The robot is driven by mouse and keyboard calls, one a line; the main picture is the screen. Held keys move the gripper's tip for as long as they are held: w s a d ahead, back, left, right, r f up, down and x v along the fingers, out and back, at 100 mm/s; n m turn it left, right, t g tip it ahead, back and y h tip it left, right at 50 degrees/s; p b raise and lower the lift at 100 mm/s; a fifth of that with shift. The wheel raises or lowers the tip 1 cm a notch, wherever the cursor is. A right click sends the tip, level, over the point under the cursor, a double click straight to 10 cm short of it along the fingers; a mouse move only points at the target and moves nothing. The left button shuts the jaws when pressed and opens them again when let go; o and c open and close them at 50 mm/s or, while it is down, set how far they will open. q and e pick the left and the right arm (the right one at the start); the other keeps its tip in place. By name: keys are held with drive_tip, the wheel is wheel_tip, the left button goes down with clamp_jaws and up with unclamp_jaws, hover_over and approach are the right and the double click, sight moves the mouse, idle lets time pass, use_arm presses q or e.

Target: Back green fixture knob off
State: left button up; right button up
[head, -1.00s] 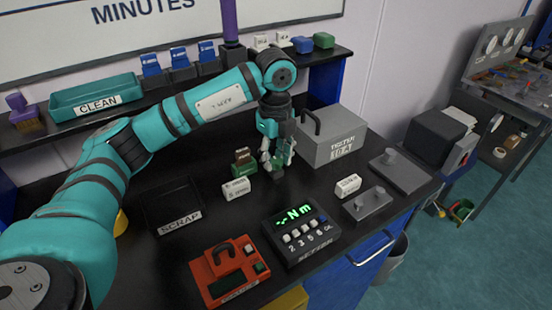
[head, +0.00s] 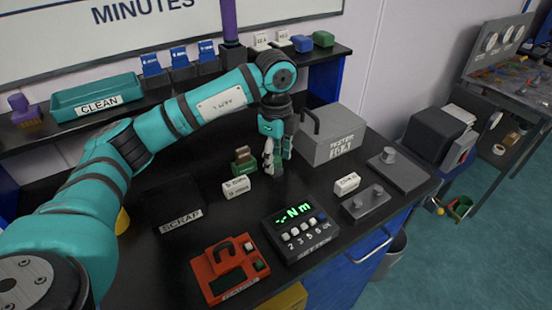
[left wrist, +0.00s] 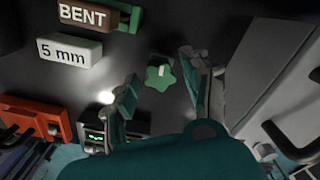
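A green star-shaped knob (left wrist: 160,76) with a pale mark on top shows in the left wrist view, between and just beyond my left fingertips. I cannot tell whether it sits on a part or on the bench. My left gripper (head: 277,170) hangs low over the black bench, left of the tester; its fingers (left wrist: 160,80) are apart in the left wrist view, with gaps beside the knob. The small green fixture (head: 243,166) with a brown piece stands left of the gripper. A brown BENT label (left wrist: 84,14) shows by its green part. My right gripper is not in view.
A grey tester box (head: 333,140) stands close right of the gripper. A white 5 mm block (head: 237,188) lies front left. The torque display (head: 300,232), orange setter (head: 228,270) and grey plate (head: 400,170) stand around. A black scrap tray (head: 172,205) lies left.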

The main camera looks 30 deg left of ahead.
use_arm(q)
drive_tip(key=m+b, duration=0.1)
drive_tip(key=m, duration=0.7)
drive_tip(key=shift+m+b, duration=0.35)
drive_tip(key=shift+m, duration=0.05)
drive_tip(key=m+b, duration=0.1)
drive_tip(key=m, duration=0.3)
drive_tip(key=shift+a, duration=0.1)
drive_tip(key=m, duration=0.5)
drive_tip(key=shift+m+b, duration=0.3)
drive_tip(key=shift+b, duration=0.05)
